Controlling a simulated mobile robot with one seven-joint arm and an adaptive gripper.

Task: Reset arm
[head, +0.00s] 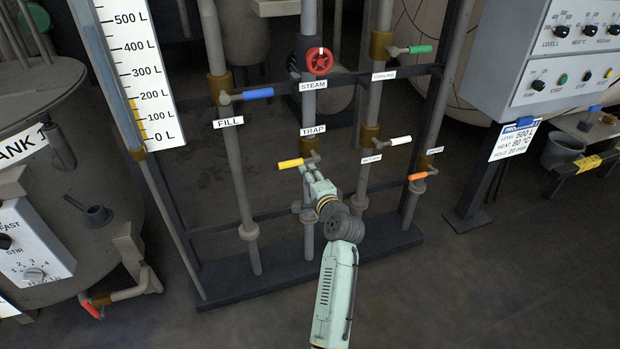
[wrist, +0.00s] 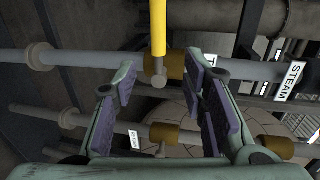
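My arm reaches up from the bottom of the head view to the pipe rack. My gripper (head: 309,172) is beside the trap valve, just below its yellow handle (head: 290,163). In the wrist view my gripper (wrist: 161,88) is open, with its purple-padded fingers apart. The yellow handle (wrist: 158,28) stands at the top of that view, ahead of the gap and not between the pads. The brass trap valve body (wrist: 171,66) shows just beyond the fingertips. I cannot tell whether a finger touches it. Nothing is held.
Around my arm are the blue fill handle (head: 258,93), red steam wheel (head: 319,61), green cooling handle (head: 420,49), white handle (head: 400,140) and orange handle (head: 417,176). A level gauge (head: 137,70) stands left, a control box (head: 560,65) right. The floor at lower right is clear.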

